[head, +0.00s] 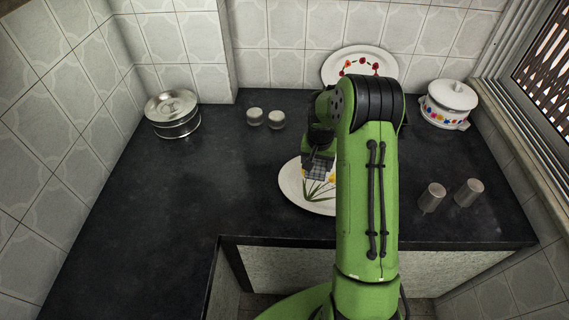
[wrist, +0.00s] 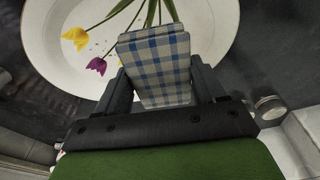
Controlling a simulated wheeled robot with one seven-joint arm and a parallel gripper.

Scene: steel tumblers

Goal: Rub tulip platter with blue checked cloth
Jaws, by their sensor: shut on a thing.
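The tulip platter (head: 293,184) is a white oval plate with yellow and purple tulips, lying on the dark counter and partly hidden by my green arm in the head view. It also fills the top of the wrist view (wrist: 60,60). My gripper (head: 318,165) is over the platter, pointing down. It is shut on the blue checked cloth (wrist: 158,62), a folded blue and white pad between the fingers. The cloth also shows small in the head view (head: 319,171), over the platter's upper part. I cannot tell whether it touches the platter.
Two steel tumblers (head: 432,197) (head: 468,192) stand at the right. Two small steel-lidded jars (head: 254,116) (head: 276,119) stand behind the platter. A round steel container (head: 172,113) is at the left, a white lidded pot (head: 448,104) at the right. Another plate (head: 358,55) leans on the wall. The left counter is clear.

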